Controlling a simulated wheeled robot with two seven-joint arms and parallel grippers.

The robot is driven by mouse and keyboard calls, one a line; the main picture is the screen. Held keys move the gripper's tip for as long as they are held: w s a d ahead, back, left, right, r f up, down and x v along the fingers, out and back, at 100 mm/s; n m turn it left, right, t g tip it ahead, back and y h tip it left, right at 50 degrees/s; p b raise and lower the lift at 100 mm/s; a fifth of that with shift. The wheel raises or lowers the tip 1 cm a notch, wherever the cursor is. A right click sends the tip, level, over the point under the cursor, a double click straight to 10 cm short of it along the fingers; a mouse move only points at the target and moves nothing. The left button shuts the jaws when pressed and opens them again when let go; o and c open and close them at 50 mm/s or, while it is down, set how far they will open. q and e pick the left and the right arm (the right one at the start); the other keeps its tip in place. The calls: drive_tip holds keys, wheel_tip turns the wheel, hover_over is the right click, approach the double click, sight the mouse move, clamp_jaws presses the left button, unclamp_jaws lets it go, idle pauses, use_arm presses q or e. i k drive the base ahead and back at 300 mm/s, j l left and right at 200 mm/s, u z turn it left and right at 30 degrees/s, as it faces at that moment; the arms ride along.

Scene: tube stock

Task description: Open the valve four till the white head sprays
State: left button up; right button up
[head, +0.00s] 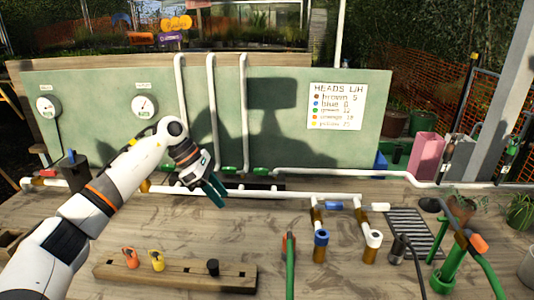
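A white pipe runs along the bench with green valve handles on it: one (229,170) by the middle riser and one (260,171) to its right. No valve number is readable, so I cannot tell which is valve four. The white head (374,239) sits on a brass stub at the right of the bench, with no spray visible. A blue head (321,238) stands to its left. My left gripper (216,191) hangs in front of the pipe, pointing down and right, near the green handles; nothing shows in it. Its finger gap is unclear. My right gripper is out of view.
A green board carries two gauges (143,105) and a heads list (336,106). A wooden rack (180,277) with orange and yellow heads lies in front. A drain grate (408,232), hoses and a green-handled tool (290,262) occupy the right.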

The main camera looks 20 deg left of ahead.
sight(258, 171)
drive_tip(key=i, duration=0.9)
